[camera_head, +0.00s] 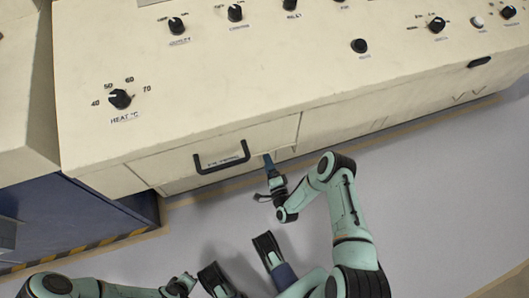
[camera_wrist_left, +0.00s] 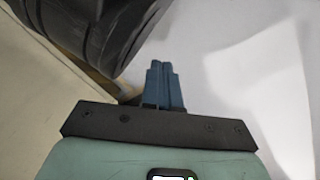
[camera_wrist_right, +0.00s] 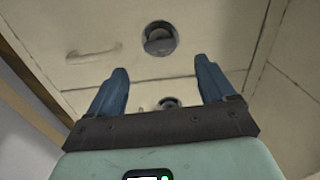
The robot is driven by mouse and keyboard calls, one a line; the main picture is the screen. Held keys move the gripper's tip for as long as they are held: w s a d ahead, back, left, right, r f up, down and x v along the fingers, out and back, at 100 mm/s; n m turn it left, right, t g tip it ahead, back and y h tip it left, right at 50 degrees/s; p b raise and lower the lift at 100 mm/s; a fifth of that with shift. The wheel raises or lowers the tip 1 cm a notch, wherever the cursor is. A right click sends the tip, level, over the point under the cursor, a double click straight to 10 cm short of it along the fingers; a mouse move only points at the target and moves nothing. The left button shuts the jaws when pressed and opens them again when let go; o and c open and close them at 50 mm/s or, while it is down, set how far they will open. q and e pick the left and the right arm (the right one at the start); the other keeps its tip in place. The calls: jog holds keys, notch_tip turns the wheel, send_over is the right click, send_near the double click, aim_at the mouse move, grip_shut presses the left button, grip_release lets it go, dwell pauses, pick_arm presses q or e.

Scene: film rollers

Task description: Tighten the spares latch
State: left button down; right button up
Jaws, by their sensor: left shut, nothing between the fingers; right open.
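My right gripper (camera_head: 268,158) is at the lower front of the cream machine (camera_head: 245,80), just right of the black drawer handle (camera_head: 222,160). In the right wrist view its blue fingers (camera_wrist_right: 160,82) are open and empty, facing cream panels. One round dark-recessed fitting (camera_wrist_right: 159,38) shows beyond the fingertips, and a second round fitting (camera_wrist_right: 168,103) shows between the fingers, partly hidden by the gripper body. I cannot read a label to tell which is the spares latch. My left gripper (camera_wrist_left: 163,82) is shut and empty, low and away from the machine front.
Knobs, including a heat dial (camera_head: 120,98), sit on the machine top. A blue cabinet (camera_head: 95,215) with a hazard-striped base stands at the left. The grey floor (camera_head: 440,190) is open at the right. A faint handle shape (camera_wrist_right: 92,53) shows on the panel.

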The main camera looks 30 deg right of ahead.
pick_arm(q)
jog(key=w+r, duration=0.1)
jog(key=w+r+t+p, duration=0.1)
jog(key=w, duration=0.1)
jog(key=shift+d+r, duration=0.2)
jog(key=shift+r, duration=0.1)
pick_arm(e)
jog(key=v, duration=0.5)
jog(key=shift+s+a, duration=0.15)
jog(key=shift+s, duration=0.15)
pick_arm(q)
jog(key=shift+s, duration=0.1)
